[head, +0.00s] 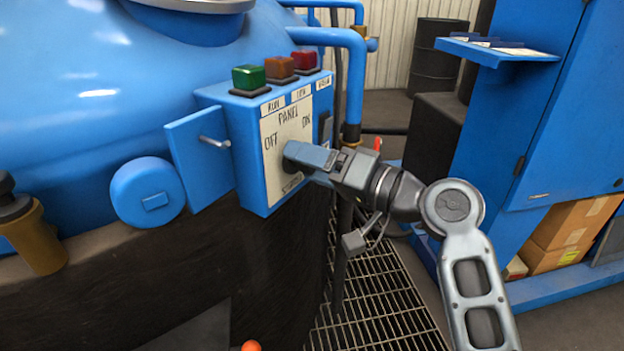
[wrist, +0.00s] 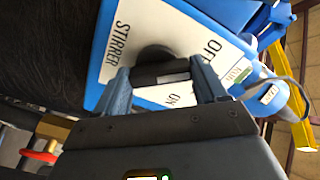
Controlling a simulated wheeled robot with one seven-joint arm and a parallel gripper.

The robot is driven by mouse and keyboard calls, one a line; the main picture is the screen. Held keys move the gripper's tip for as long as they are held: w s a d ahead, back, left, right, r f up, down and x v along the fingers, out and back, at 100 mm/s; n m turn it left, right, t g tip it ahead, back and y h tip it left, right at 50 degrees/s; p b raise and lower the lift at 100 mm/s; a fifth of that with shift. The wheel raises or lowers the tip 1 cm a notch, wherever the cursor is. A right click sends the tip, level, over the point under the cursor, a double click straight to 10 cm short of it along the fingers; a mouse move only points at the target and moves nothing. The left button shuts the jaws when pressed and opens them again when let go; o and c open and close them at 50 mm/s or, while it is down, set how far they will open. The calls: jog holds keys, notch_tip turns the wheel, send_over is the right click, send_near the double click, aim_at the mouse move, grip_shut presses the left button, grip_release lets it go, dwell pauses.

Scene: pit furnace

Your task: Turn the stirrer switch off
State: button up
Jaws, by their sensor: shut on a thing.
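The stirrer switch is a dark round knob (head: 289,160) on the white label plate (head: 279,133) of the blue control panel box. The plate reads PANEL, with OFF to the left of the knob and ON to the upper right. In the wrist view the knob (wrist: 155,54) sits between my two blue-grey fingers, with STIRRER and OFF printed beside it. My gripper (head: 300,157) is shut on the knob, reaching in from the right. The fingers hide much of the knob in the head view, and I cannot tell which mark it points to.
Green (head: 249,77), amber (head: 279,68) and red (head: 304,61) lamps top the box. Its blue door (head: 200,155) stands open on the left. A blue pipe (head: 355,85) runs close behind the box. A blue cabinet (head: 570,130) stands at the right. Grating (head: 375,300) covers the floor below.

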jog(key=shift+f+n+b, duration=0.2)
jog(key=shift+n+b, duration=0.35)
jog(key=shift+n, duration=0.05)
jog(key=shift+r, duration=0.1)
jog(key=o, duration=1)
jog(key=shift+o, duration=0.2)
jog(key=shift+d, duration=0.1)
jog(key=v, duration=0.7)
jog(key=shift+s+d, duration=0.2)
jog(key=shift+d, duration=0.05)
